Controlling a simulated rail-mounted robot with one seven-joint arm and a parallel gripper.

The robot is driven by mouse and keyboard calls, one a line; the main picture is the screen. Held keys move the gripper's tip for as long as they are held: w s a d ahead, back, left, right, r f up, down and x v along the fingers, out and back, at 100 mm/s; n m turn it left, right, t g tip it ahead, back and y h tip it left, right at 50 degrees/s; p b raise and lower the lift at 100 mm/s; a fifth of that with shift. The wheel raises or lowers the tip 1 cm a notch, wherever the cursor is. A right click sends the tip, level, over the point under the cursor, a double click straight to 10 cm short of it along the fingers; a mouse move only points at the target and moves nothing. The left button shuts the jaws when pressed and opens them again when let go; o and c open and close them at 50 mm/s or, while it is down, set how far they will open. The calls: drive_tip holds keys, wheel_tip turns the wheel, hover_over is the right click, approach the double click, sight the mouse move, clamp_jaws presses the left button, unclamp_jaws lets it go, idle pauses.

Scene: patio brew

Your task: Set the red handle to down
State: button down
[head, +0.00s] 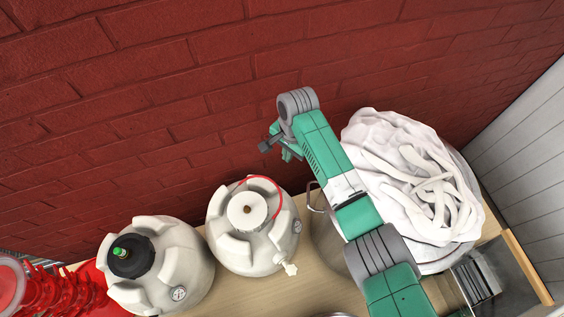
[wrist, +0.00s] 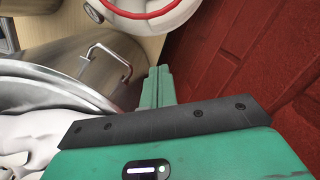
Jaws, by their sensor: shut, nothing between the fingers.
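The red handle (head: 266,180) is a thin curved band on the right-hand white keg (head: 243,247), arching behind and to the right of the keg's round white cap. I cannot tell whether it stands raised or lies flat. In the wrist view the red handle (wrist: 134,14) shows as an arc at the top edge, with part of the white keg (wrist: 172,18) beside it. My gripper (wrist: 159,72) is shut and empty, apart from the handle. In the head view my gripper (head: 288,155) is above and to the right of the keg, near the brick wall.
A second keg (head: 180,270) with a black cap stands to the left, beside red items (head: 45,290). The brick wall (head: 150,100) runs close behind.

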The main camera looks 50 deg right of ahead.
drive_tip(key=shift+a+f+b, duration=0.1)
drive_tip(key=shift+a+f, duration=0.65)
drive_tip(key=shift+f, duration=0.4)
drive_tip(key=shift+a+f+b, duration=0.1)
drive_tip(key=shift+a+f, duration=0.6)
drive_tip(key=shift+f, duration=0.45)
drive_tip(key=shift+a+f+b, duration=0.1)
drive_tip(key=shift+a+f, duration=0.65)
drive_tip(key=shift+f, duration=0.4)
